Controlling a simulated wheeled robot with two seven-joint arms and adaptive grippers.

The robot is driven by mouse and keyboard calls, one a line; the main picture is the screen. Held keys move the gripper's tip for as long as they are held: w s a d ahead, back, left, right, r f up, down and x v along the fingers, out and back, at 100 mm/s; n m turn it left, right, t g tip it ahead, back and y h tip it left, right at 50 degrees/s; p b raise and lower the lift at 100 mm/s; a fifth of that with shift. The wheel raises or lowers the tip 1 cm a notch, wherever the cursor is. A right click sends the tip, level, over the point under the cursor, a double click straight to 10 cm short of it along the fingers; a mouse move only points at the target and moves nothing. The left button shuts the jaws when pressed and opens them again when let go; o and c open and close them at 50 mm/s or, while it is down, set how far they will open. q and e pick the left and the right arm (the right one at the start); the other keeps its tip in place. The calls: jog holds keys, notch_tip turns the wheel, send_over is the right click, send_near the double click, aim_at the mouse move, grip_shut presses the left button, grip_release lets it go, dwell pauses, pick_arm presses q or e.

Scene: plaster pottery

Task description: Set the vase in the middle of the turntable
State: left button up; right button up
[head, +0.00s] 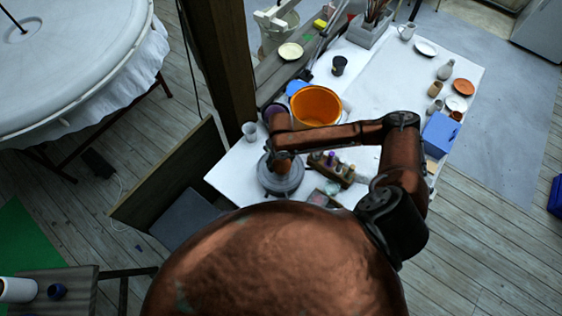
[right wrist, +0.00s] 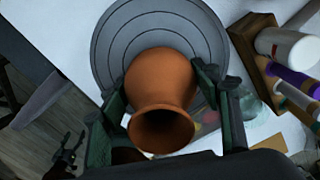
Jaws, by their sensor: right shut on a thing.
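The vase (right wrist: 160,82) is orange-brown clay with a flared, dark mouth that faces the right wrist camera. My right gripper (right wrist: 162,98) is shut around the vase, one finger on each side of its body. The turntable (right wrist: 205,38) is a grey disc with ring grooves, behind the vase in the wrist view. In the head view the turntable (head: 282,184) sits at the near left end of the white table, under my right gripper (head: 280,158). I cannot tell whether the vase base touches the disc.
An orange bucket (head: 316,104) stands behind the turntable. A wooden rack of bottles (head: 334,166) stands to its right, close by. A small cup (head: 249,131) stands at the table's left edge. A blue box (head: 440,133) and pottery stand farther right. The table's middle is mostly clear.

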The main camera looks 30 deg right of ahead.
jog(key=shift+f, duration=0.3)
jog(key=o, duration=1.4)
notch_tip(320, 180, up, 13)
jog(key=shift+f, duration=0.1)
